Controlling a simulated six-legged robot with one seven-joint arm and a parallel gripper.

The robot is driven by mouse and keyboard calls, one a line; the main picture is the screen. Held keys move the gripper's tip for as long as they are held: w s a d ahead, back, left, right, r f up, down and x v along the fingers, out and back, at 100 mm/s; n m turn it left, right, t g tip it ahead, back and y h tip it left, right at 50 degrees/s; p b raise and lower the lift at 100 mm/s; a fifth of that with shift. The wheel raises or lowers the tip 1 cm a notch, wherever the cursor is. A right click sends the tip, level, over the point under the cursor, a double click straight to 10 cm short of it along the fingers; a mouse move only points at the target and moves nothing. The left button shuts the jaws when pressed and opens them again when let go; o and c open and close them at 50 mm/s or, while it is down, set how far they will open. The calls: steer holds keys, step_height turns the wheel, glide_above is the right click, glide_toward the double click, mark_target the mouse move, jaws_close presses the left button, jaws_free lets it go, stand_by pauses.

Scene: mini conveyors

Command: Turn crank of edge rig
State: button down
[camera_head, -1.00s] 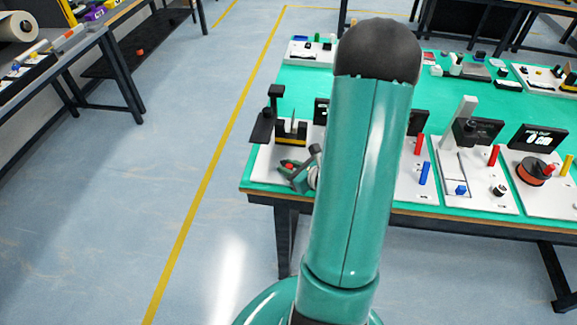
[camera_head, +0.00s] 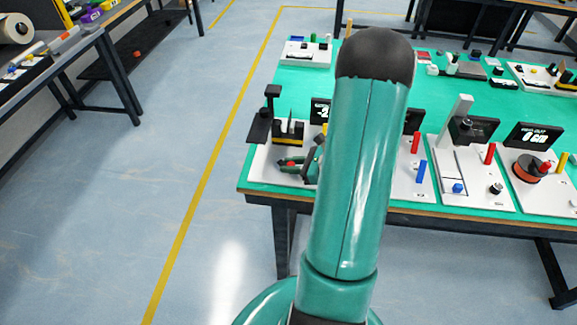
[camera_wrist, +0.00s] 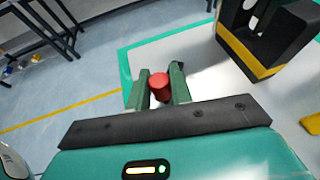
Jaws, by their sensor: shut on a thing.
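The edge rig (camera_head: 288,133) stands on a white base plate at the near left corner of the green table. It has a black and yellow block and a black post with a dark plate on its left. My gripper (camera_head: 291,164) is low over the plate's front, partly hidden by my arm. In the wrist view my gripper (camera_wrist: 160,82) is shut on a red crank knob (camera_wrist: 160,86), which sits between its two green fingers. The black and yellow block (camera_wrist: 265,40) stands beyond it to the right. The crank's arm is hidden.
More rigs stand to the right, with red and blue pegs (camera_head: 421,172), a grey post (camera_head: 459,115) and an orange spool (camera_head: 529,169). The green table's edge (camera_head: 258,187) is close in front. Open floor (camera_head: 110,220) lies to the left.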

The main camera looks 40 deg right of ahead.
steer(key=n+g+y, duration=0.1)
steer(key=d+n+g+y, duration=0.1)
steer(key=n+y, duration=0.1)
steer(key=d+n+g+y, duration=0.1)
steer(key=shift+w+n, duration=0.25)
steer(key=shift+n, duration=0.05)
steer(key=shift+w+d+n+g+y, duration=0.2)
steer(key=shift+n+g+y, duration=0.3)
steer(key=shift+n+g, duration=0.25)
steer(key=shift+w+d+n+g+y, duration=0.1)
steer(key=shift+d+n+g+y, duration=0.15)
steer(key=shift+n+g+y, duration=0.35)
steer(key=shift+w+d+n+g+y, duration=0.2)
steer(key=shift+n+g+y, duration=0.2)
steer(key=shift+n+g, duration=0.45)
steer(key=c, duration=1.3)
jaws_free()
steer(key=shift+r, duration=0.1)
